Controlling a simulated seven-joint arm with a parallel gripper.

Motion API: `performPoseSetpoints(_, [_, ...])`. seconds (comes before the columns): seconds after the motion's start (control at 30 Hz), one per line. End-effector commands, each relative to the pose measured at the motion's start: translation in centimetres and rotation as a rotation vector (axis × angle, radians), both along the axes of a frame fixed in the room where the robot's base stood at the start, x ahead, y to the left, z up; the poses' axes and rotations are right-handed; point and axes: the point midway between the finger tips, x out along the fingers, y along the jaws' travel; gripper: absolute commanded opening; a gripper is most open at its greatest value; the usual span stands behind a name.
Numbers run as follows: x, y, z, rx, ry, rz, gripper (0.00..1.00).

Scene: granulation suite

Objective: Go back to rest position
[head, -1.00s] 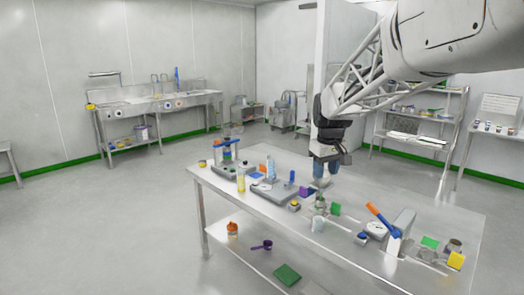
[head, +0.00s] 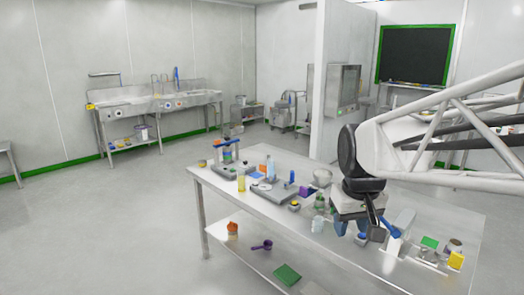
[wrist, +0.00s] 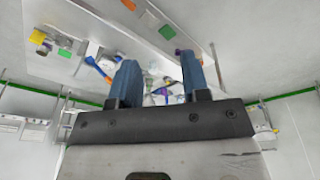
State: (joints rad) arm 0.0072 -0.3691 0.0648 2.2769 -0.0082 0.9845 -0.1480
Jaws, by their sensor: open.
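My gripper (head: 350,230) hangs over the right half of the steel table (head: 225,188) in the head view. Its blue fingers point down, and nothing shows between them. In the wrist view my gripper (wrist: 159,57) has its two fingers spread apart, with the table and its items beyond them. The arm reaches in from the right edge of the head view. The gripper and wrist hide part of the table's right middle, including some small items there. I cannot tell the exact height of the fingertips above the table.
The floor on the left (head: 90,230) is clear.

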Motion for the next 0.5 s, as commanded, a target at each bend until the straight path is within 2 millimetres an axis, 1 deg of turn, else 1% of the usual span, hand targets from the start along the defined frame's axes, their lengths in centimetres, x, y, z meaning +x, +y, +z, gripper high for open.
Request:
performPoseSetpoints(0.03, [-1.3,0.0,-0.3,0.001,-0.004,-0.010,0.43])
performPoseSetpoints(0.1, [-3.0,0.0,-0.8,0.004,-0.009,-0.028,0.43])
performPoseSetpoints(0.4, [-9.8,0.0,-3.4,0.019,-0.032,-0.098,0.43])
performPoseSetpoints(0.5, [-11.8,0.0,-4.4,0.023,-0.037,-0.121,0.43])
